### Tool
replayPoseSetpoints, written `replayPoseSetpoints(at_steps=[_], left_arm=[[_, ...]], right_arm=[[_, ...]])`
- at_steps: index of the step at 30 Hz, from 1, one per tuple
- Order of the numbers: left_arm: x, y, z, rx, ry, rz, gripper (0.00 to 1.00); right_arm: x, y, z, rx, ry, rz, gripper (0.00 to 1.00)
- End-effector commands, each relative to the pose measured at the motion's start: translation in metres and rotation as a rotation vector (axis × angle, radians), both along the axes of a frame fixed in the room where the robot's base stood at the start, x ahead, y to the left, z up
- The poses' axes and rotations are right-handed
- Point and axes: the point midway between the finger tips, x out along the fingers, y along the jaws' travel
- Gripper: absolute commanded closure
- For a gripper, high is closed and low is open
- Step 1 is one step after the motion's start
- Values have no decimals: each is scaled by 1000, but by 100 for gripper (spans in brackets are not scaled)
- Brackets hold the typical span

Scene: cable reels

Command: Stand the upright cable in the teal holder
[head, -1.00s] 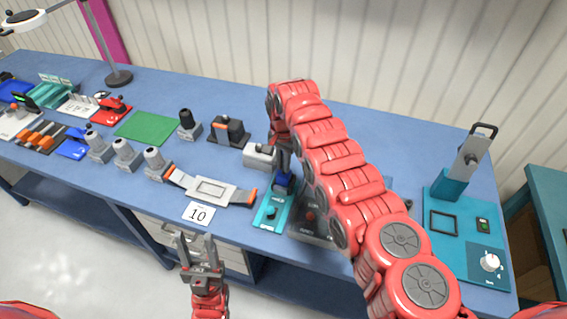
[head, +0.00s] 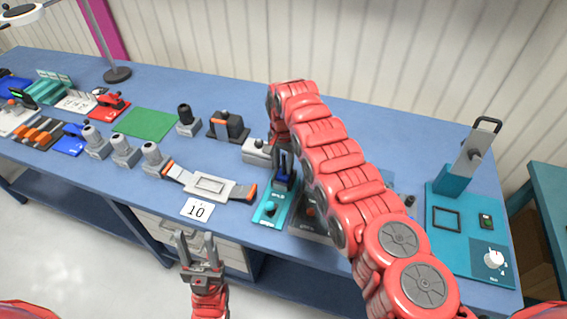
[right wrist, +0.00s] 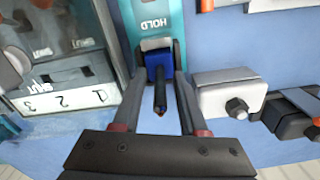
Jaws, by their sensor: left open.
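The teal holder (head: 268,211), marked HOLD, lies near the table's front edge right of centre. It also shows in the right wrist view (right wrist: 151,17). The upright cable has a blue plug end (head: 284,181) at the holder's far end. In the right wrist view the blue plug (right wrist: 158,68) has a dark lead pointing toward the camera. My right gripper (right wrist: 160,78) is shut on the blue plug, one finger on each side. Whether the plug is fully seated is hidden. My left gripper (head: 195,238) is open and empty in front of the table.
A grey cradle with orange ends (head: 210,186) and a card reading 10 (head: 197,210) lie left of the holder. A dark panel (head: 312,222) stands right beside it, partly behind my right arm. A grey block (head: 259,151) is behind. A teal board (head: 465,239) fills the table's right end.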

Motion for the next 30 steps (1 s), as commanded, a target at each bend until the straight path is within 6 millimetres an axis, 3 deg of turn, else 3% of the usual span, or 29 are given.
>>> replayPoseSetpoints(at_steps=[10,14,17,25,30], left_arm=[[0,0,-1,0,0,0,50],[0,0,-4,0,0,0,50],[0,0,-9,0,0,0,50],[0,0,-35,0,0,0,50],[0,0,-38,0,0,0,50]], right_arm=[[0,0,0,0,0,0,50],[1,0,10,1,-1,-2,50],[1,0,25,3,-5,-1,50],[1,0,90,1,-6,0,50],[-1,2,114,-1,1,1,50]])
